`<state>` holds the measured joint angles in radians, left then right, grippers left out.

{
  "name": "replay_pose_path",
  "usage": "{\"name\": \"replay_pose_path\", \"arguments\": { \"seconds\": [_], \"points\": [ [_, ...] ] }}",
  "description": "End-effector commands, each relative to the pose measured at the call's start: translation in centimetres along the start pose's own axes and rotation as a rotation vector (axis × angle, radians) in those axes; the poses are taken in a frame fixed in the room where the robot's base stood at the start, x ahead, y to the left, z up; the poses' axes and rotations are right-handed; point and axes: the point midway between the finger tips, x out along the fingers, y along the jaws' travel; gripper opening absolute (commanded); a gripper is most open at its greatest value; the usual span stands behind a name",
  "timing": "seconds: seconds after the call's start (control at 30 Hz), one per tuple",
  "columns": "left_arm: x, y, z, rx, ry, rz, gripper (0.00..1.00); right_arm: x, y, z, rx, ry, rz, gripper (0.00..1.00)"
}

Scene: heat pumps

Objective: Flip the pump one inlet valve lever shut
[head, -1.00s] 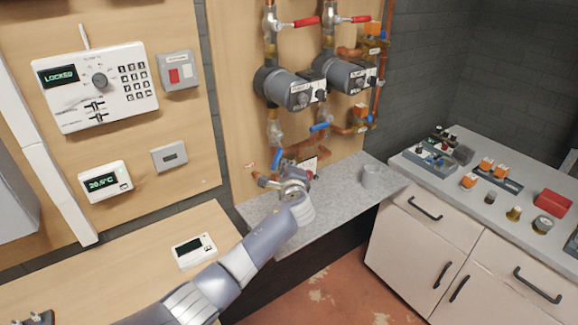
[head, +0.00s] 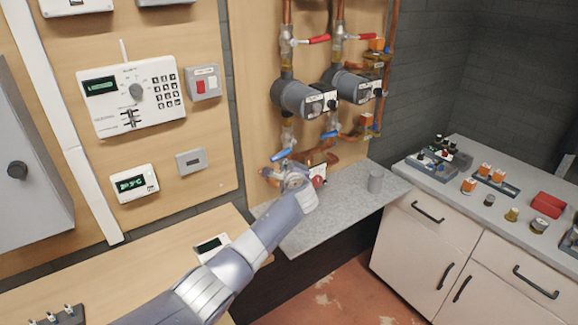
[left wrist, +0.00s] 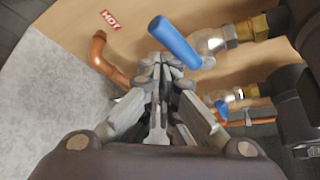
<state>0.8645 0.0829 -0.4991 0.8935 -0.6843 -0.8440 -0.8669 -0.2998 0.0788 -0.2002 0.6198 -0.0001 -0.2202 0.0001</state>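The pump with a dark round motor (head: 300,97) on the left is one of two side by side. Below it, a blue lever (head: 282,156) sits on its lower valve and points left and slightly down, across the pipe. The left wrist view shows this lever (left wrist: 176,42) just beyond my fingertips; contact cannot be told. My left gripper (head: 293,172) is just below the lever. In the left wrist view its fingers (left wrist: 160,64) converge with their tips together, holding nothing visible. The lever's valve body (left wrist: 213,42) shows there too. My right gripper is out of view.
The second pump (head: 353,84) has its own blue lever (head: 330,134); red levers (head: 312,39) are above. A copper pipe (left wrist: 108,62) bends beside my fingers. A white cabinet (head: 435,225) stands right.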

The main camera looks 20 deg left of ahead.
Motion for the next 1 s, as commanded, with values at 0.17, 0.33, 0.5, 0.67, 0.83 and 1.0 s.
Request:
{"name": "replay_pose_path", "arguments": {
  "seconds": [0.17, 0.33, 0.5, 0.67, 0.83, 1.0],
  "points": [
    [0.0, -1.2, 1.1, -0.001, -0.014, -0.007, 0.0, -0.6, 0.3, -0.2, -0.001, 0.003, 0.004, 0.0],
    [0.0, -1.4, 1.1, -0.001, -0.013, -0.008, 0.0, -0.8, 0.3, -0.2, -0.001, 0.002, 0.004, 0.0],
    [-0.1, -1.6, 1.1, -0.002, -0.012, -0.009, 0.0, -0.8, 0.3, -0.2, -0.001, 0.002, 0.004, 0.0],
    [-0.1, -1.7, 1.1, -0.002, -0.011, -0.01, 0.0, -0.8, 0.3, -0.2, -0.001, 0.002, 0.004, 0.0],
    [-0.1, -1.8, 1.0, -0.002, -0.01, -0.012, 0.0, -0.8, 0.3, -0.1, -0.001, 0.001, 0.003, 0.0],
    [-0.1, -1.6, 0.9, -0.002, -0.009, -0.013, 0.0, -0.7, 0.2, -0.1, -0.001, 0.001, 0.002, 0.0]
  ]
}}
